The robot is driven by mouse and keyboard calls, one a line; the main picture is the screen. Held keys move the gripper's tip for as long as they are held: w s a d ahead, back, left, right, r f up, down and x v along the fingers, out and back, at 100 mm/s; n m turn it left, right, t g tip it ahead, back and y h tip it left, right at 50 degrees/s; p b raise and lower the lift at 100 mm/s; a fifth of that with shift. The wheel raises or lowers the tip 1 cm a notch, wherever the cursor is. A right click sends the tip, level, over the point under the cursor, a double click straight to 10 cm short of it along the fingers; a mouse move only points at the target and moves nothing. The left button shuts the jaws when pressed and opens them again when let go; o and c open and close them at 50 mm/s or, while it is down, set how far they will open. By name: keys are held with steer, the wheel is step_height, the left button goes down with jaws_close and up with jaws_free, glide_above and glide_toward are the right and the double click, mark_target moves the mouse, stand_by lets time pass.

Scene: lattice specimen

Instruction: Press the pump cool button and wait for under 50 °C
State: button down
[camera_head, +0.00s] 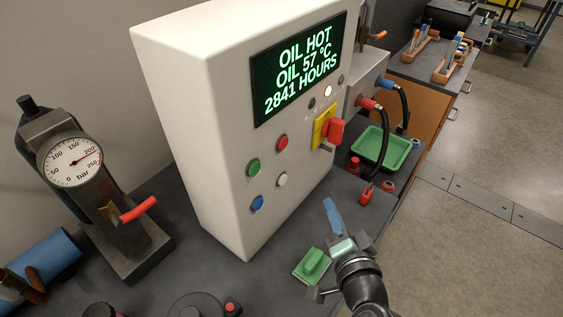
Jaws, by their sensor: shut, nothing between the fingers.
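The white control cabinet (190,90) stands on the dark bench. Its display (300,65) reads "OIL HOT", "OIL 57 °C" and "2841 HOURS" in green. Below are a green button (253,167), a red button (282,142), a blue button (257,203) and a white button (282,179). Their labels are too small to read, so I cannot tell which is pump cool. My gripper (343,246) is low in front of the cabinet, to the right of and below the buttons. It is shut, apart from the panel and touching no button.
A red-and-yellow rotary switch (328,129) juts from the panel, with a lit white lamp (328,91) above. Hoses hang right of the cabinet by a green tray (381,148). A pressure gauge (75,161) stands left. A green block (312,263) lies beside my gripper.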

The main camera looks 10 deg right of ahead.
mark_target(283, 180)
steer(key=shift+s+f, duration=0.2)
steer(key=shift+f, duration=0.25)
steer(key=w+a+p, duration=0.4)
steer(key=w+a, duration=0.1)
steer(key=w, duration=0.2)
steer(key=shift+a, duration=0.15)
steer(key=shift+a+r, duration=0.1)
stand_by(2.0)
steer(key=shift+w+a+p, duration=0.2)
steer(key=shift+w+p, duration=0.1)
